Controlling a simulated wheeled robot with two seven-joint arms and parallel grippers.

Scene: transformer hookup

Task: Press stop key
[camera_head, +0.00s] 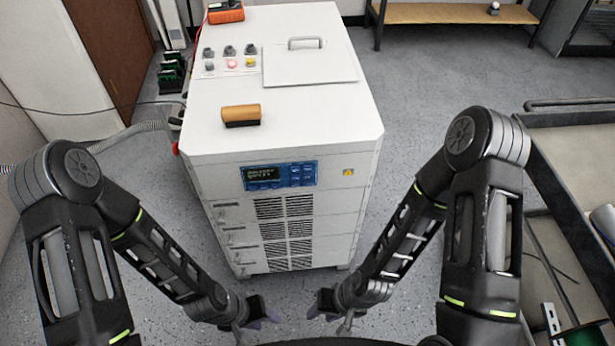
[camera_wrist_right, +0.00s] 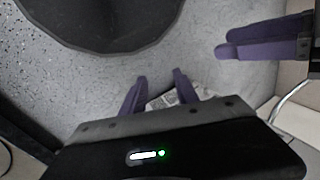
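A blue control panel (camera_head: 279,175) with a small lit display and keys is on the upper front of the white cabinet (camera_head: 330,120). The keys are too small to read, so I cannot tell which is the stop key. My left gripper (camera_head: 266,319) is low in front of the cabinet, below the panel, with its purple fingers apart and empty. My right gripper (camera_head: 317,311) is also low in front, to the right of the left one. In the right wrist view its two purple fingers (camera_wrist_right: 160,80) are apart with nothing between them. Neither gripper touches the panel.
On the cabinet top are a brown-and-black block (camera_head: 241,115), a lid with a handle (camera_head: 309,65), several knobs and buttons (camera_head: 231,59) and an orange device (camera_head: 226,12). A workbench (camera_head: 570,118) stands at the right. Grey floor (camera_head: 430,85) is free beside the cabinet.

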